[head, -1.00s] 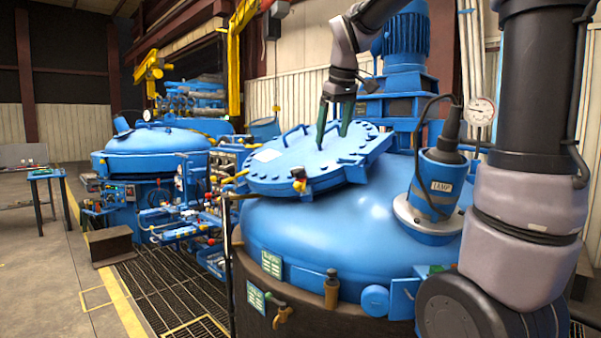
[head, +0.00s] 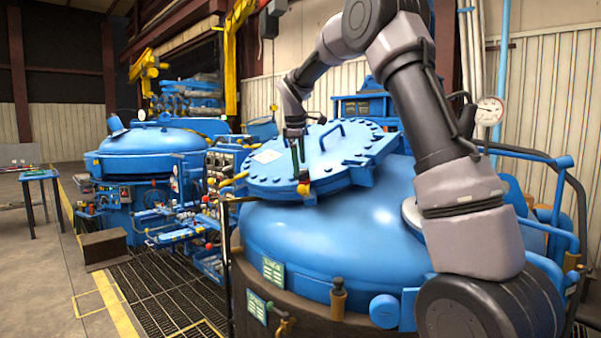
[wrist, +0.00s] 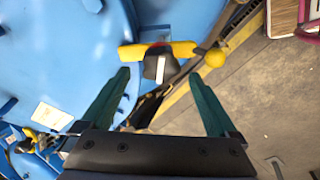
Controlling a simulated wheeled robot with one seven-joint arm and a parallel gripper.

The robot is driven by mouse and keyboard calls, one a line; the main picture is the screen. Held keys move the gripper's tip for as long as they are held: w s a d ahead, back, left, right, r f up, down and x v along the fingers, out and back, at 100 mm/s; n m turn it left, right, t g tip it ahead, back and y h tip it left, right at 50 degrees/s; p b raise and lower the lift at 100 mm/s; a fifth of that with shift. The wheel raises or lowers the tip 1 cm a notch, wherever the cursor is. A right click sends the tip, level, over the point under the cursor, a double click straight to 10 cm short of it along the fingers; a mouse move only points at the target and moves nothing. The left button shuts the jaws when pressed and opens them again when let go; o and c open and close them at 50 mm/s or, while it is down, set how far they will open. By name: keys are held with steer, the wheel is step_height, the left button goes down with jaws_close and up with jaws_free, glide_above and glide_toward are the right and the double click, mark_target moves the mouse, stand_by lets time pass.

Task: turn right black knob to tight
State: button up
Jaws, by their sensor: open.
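A black knob (wrist: 157,66) with a white stripe and yellow arms on both sides sits at the edge of the blue lid (wrist: 60,50) in the wrist view. In the head view the yellow-tipped fitting (head: 303,189) at the lid's front edge appears to be the same part, with its knob mostly hidden by my fingers. My gripper (wrist: 159,75) is open, with its green fingers on either side of the knob in the picture. I cannot tell whether they touch it. In the head view my gripper (head: 300,170) points down over the lid's front edge.
A raised handle (head: 331,135) and bolts stand on the lid. A control panel (head: 215,165) with pipes is close to the left. The large blue vessel (head: 340,235) lies below. A second furnace (head: 150,150) stands farther left, with open floor beside it.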

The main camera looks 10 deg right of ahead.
mark_target(301, 171)
steer(key=shift+x, duration=1.8)
steer(key=c, duration=1.4)
